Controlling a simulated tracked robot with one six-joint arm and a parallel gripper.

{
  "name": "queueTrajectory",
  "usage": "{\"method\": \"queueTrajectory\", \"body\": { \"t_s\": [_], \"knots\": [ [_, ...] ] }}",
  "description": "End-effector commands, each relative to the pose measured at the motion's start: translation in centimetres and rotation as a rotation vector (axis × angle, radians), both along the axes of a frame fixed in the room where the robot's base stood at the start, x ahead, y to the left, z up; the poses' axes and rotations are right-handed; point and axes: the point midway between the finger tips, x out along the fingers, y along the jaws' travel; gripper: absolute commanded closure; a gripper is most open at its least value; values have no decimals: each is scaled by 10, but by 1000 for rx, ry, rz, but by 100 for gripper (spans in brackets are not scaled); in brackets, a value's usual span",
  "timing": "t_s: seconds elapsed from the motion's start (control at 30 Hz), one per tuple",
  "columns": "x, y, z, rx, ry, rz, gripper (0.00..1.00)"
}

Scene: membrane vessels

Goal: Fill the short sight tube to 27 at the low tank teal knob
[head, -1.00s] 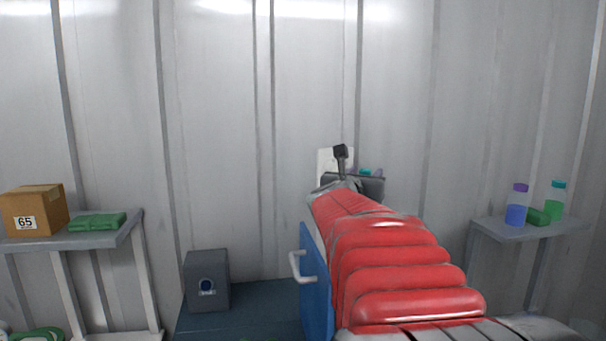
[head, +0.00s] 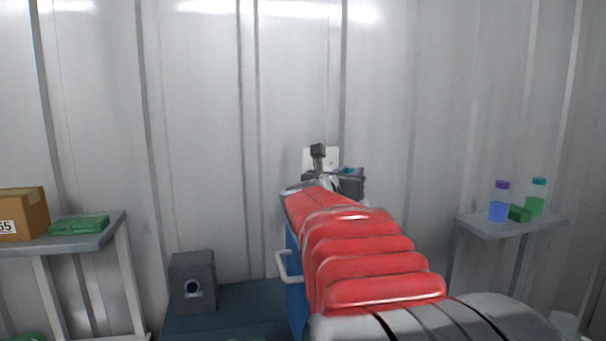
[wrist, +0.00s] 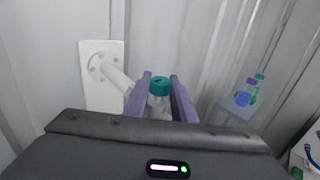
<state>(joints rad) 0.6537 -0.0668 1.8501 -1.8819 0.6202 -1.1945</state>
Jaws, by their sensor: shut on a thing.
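My gripper (wrist: 158,97) has purple fingers and is shut on a pale, clear-looking thing with a teal top (wrist: 160,83). I cannot tell whether the teal top is a cap or a knob. In the head view the purple and teal show small beyond the red arm (head: 350,171). Left of the fingers in the wrist view, a white plate (wrist: 97,85) sits on the wall with a white pipe (wrist: 118,77). The pipe passes behind the left finger, so its end and any contact are hidden. I make out no scale marks, tank or liquid level.
A right shelf (head: 510,226) holds a purple-capped bottle (head: 499,204), a teal-capped bottle (head: 536,198) and a green bundle (head: 519,213). A left shelf (head: 110,231) holds a box (head: 18,215) and green cloth (head: 80,224). A grey box (head: 193,278) and blue panel (head: 294,300) stand low.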

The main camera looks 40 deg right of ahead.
Motion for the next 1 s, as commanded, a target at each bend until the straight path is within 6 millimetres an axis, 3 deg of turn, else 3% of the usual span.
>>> {"method": "queueTrajectory", "body": {
  "t_s": [0.6, 1.0],
  "knots": [
    [1, 0, 3, -2, -2, -264, 99],
    [0, 1, 3, -1, 0, -292, 99]
  ]
}}
